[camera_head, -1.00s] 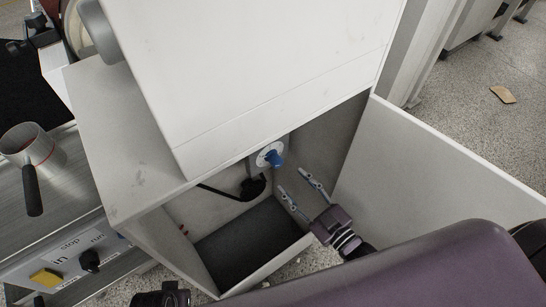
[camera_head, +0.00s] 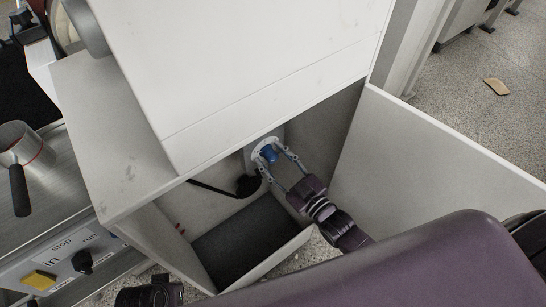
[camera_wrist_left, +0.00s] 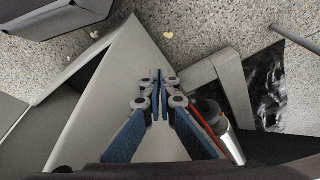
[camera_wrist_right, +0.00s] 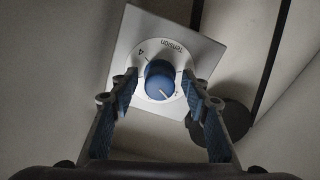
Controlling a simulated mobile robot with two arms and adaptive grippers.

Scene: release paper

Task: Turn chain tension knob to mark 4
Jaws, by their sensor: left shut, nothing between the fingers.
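The chain tension knob (camera_head: 268,154) is blue, on a plate inside the open cabinet. In the right wrist view the blue knob (camera_wrist_right: 160,81) stands on a round white dial (camera_wrist_right: 148,99) lettered "Tension", with a "4" at its upper left. A white pointer line on the knob faces the lower right. My right gripper (camera_head: 271,158) is open with its fingers on either side of the knob; in the right wrist view its fingertips (camera_wrist_right: 160,88) flank the knob, and contact cannot be told. My left gripper (camera_wrist_left: 159,82) is shut and empty, seen in the left wrist view.
The cabinet's open door (camera_head: 440,150) stands to the right of my right arm. A black cable (camera_head: 212,189) runs inside the cabinet, left of the knob. A control panel (camera_head: 60,262) and a cup with a dark handle (camera_head: 22,150) are at the left.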

